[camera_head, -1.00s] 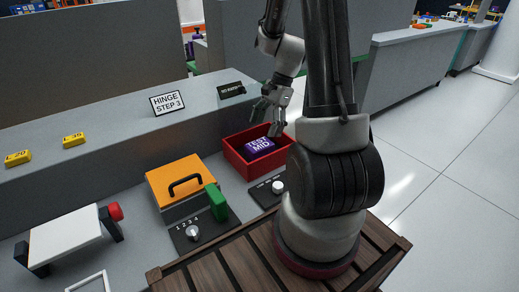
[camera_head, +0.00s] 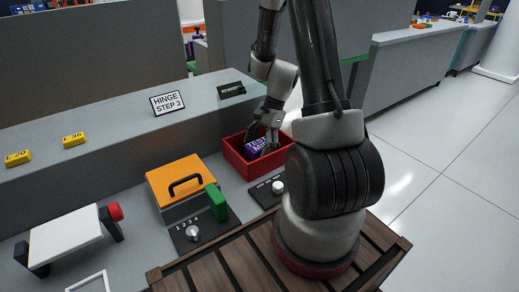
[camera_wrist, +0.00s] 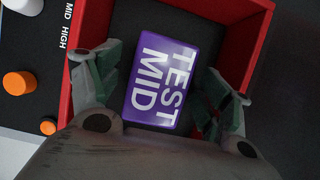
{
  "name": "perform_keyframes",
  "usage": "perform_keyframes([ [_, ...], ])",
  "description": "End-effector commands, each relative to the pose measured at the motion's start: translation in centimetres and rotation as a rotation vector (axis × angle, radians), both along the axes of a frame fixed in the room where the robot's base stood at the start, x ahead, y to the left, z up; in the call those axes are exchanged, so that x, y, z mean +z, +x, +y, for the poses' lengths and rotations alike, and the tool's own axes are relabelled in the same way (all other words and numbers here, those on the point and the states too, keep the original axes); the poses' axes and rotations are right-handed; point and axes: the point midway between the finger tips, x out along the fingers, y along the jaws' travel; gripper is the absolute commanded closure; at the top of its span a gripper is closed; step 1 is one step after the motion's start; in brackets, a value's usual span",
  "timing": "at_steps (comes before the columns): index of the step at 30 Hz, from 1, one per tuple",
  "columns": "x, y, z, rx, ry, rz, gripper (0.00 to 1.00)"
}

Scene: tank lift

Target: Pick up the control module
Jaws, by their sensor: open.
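The purple block labelled TEST MID (camera_head: 255,145) lies inside the red open box (camera_head: 235,165); no other label names it as the control module. It also shows in the wrist view (camera_wrist: 160,80), where the red box wall (camera_wrist: 252,55) runs along its right side. My gripper (camera_head: 265,140) reaches down into the box. In the wrist view its two fingers (camera_wrist: 158,92) are open, one on each side of the purple block. A gap shows between the block and each finger. In the head view the fingers hide part of the block.
Left of the box sit an orange case with a black handle (camera_head: 180,183), a green block (camera_head: 217,203) and a dial panel (camera_head: 193,233). A white knob (camera_head: 278,186) is close in front of the box. A grey ledge (camera_head: 120,125) with signs runs behind.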

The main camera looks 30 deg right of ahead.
Motion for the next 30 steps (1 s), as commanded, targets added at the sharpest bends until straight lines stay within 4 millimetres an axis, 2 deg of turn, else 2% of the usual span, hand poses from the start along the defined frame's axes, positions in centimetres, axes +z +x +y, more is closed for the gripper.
perform_keyframes([
  [17,-0.43,0.0,-0.01,0.0,0.0,0.0,0.21],
  [26,-0.43,0.0,-0.01,0.0,0.0,0.0,0.74],
  [30,-0.42,0.01,-0.01,0.0,0.0,0.0,0.76],
])
